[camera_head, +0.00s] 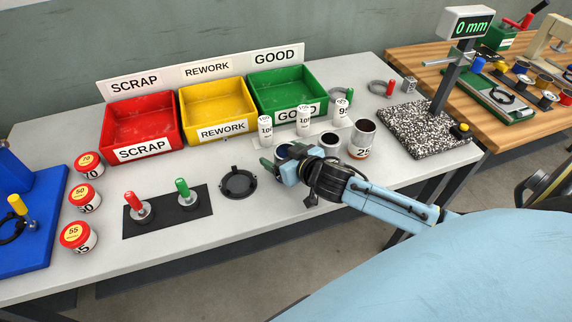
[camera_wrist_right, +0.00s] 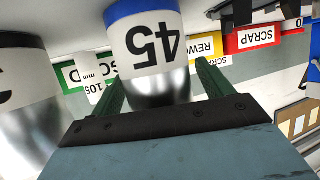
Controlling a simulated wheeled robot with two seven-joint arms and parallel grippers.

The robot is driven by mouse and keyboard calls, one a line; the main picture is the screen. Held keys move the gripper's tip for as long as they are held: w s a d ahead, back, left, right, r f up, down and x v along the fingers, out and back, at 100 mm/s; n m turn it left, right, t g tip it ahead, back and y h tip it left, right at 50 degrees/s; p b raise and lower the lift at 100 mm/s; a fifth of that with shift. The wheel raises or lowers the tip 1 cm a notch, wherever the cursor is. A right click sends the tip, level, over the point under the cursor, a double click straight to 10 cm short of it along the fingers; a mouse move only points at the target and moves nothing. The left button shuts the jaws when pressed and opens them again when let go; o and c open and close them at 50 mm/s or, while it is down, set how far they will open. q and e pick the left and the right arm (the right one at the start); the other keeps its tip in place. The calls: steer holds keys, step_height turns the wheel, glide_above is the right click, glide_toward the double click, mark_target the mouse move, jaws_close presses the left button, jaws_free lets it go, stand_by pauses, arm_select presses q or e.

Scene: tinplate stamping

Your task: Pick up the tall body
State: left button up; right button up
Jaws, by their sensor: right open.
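Several open can bodies stand in a row on the grey table. The one at the right (camera_head: 362,140) has a white label and a dark rim and looks tallest in the head view. A middle can (camera_head: 330,141) stands to its left. A can with a blue band and a label reading 45 (camera_wrist_right: 150,50) stands between the green fingers of my right gripper (camera_head: 277,160) in the wrist view, upside down in the picture. The fingers are apart, with the can between them. In the head view that can (camera_head: 282,151) is partly hidden by the gripper. My left gripper is not in view.
Another can (camera_wrist_right: 28,95) is close beside the gripper in the wrist view. White numbered cylinders (camera_head: 303,120) stand behind the row. Red (camera_head: 140,151), yellow and green bins line the back. A black ring plate (camera_head: 238,184) lies left of the gripper. A height gauge (camera_head: 432,130) stands right.

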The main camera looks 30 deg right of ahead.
steer(key=shift+c, duration=0.3)
steer(key=c, duration=1)
steer(key=shift+r, duration=0.1)
